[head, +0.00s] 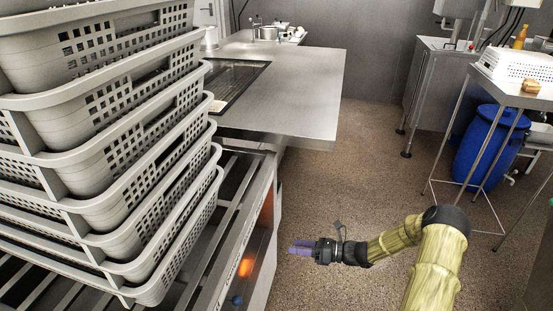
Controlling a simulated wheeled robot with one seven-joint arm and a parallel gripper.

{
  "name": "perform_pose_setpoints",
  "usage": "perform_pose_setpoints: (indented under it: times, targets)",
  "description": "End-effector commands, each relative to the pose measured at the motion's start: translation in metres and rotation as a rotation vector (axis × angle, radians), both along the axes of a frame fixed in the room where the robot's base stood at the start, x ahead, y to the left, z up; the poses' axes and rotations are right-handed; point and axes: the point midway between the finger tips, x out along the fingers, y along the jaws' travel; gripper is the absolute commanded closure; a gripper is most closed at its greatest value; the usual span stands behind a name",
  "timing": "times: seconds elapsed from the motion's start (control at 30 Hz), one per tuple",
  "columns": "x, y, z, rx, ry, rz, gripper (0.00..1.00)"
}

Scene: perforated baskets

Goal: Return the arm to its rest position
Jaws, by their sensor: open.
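My gripper (302,247) is at the lower middle of the head view, at the end of my yellowish arm. Its purple fingers point left toward the slatted stand's side and look empty. The arm enters from the bottom right and bends at a dark joint. The gripper appears over the open floor, apart from the baskets. The gap between its fingers is hard to make out at this size.
A tall stack of grey perforated baskets (110,205) stands at left on a slatted metal stand (228,215). A steel table (305,95) lies behind. A blue barrel (487,150) and a steel side table (515,92) stand at right. Speckled floor (350,185) between them is clear.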

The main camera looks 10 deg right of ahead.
Motion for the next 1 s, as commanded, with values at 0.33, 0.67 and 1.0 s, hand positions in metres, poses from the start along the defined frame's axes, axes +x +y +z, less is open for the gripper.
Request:
perform_pose_setpoints:
  times: [0.33, 0.67, 1.0]
  targets:
    - [-0.034, 0.024, 0.017, -0.245, -0.131, 0.239, 0.42]
    - [-0.098, 0.031, 0.049, -0.664, -0.441, 0.695, 0.42]
    - [-0.146, 0.012, 0.097, -1.006, -0.812, 1.146, 0.42]
